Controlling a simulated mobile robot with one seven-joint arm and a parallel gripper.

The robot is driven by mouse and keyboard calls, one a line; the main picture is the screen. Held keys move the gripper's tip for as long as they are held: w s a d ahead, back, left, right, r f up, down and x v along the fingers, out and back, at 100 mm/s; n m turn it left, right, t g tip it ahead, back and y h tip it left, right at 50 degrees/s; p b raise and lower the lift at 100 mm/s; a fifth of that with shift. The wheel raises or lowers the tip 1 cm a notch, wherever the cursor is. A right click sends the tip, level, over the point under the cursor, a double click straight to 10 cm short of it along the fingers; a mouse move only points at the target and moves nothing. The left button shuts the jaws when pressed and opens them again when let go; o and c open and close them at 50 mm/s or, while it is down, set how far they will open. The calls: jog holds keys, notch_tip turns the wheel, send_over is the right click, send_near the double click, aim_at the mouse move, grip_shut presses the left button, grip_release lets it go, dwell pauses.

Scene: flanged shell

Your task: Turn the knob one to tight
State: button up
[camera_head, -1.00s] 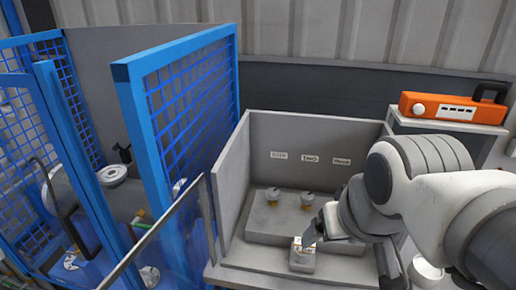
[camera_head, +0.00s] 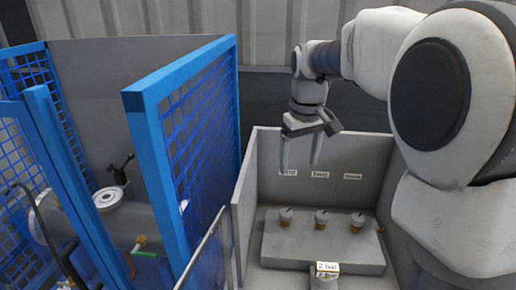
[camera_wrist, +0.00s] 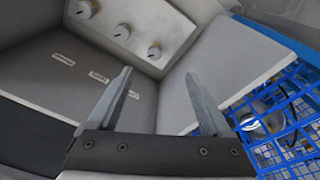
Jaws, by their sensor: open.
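One finger partly covers the leftmost label. My fingers (camera_wrist: 158,73) also show in the wrist view.
Grey walls (camera_head: 243,222) enclose the knobs at the back and sides. A small labelled box (camera_head: 327,267) stands in front, cut off by the picture's lower edge. A blue mesh fence (camera_head: 185,115) rises to the left. Space above the knobs is clear.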

jog(key=n+g, duration=0.1)
send_over(287, 212)
notch_tip(287, 212, down, 5)
jog(key=f, duration=0.1)
jog(key=shift+g, duration=0.3)
notch_tip(287, 212, down, 18)
jog(key=shift+r, duration=0.2)
jog(key=shift+s, duration=0.1)
grip_shut()
